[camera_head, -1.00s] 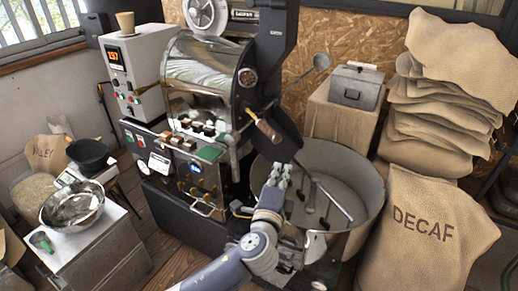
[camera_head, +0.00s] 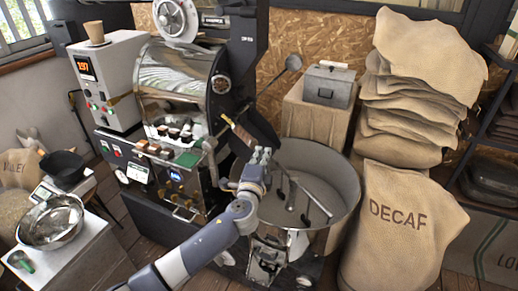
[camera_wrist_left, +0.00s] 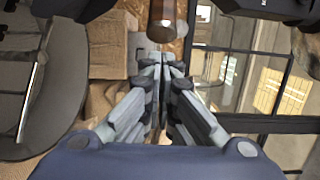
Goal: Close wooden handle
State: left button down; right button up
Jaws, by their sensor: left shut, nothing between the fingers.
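The wooden handle (camera_head: 243,135) is a brown grip on a metal arm at the front of the roaster (camera_head: 180,75), beside the black column. It slopes down to the right. In the left wrist view the rounded end of the wooden handle (camera_wrist_left: 163,20) shows at the top centre, just beyond the fingertips. My left gripper (camera_head: 262,155) is just below and to the right of the handle, pointing up toward it. In the wrist view my left gripper (camera_wrist_left: 161,62) has its fingers together with nothing between them. Whether it touches the handle is unclear. My right gripper is out of view.
The round cooling pan (camera_head: 335,185) with stirring arms lies just right of my left gripper. Burlap sacks (camera_head: 405,225) stand at the right. A grey metal box (camera_head: 330,85) sits behind the pan. A side table (camera_head: 90,240) with a steel bowl (camera_head: 52,222) is at the left.

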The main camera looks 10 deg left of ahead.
aim_at(239, 135)
pick_arm(q)
jog(key=shift+w+a, duration=0.55)
jog(key=shift+a, duration=0.1)
jog(key=w+a+b, duration=0.4)
jog(key=w+a, duration=0.3)
jog(key=shift+w+a+f, duration=0.15)
jog(key=shift+w+a, duration=0.1)
jog(key=shift+a, duration=0.1)
jog(key=shift+w+a, duration=0.2)
jog(key=shift+a, duration=0.05)
jog(key=shift+r, duration=0.35)
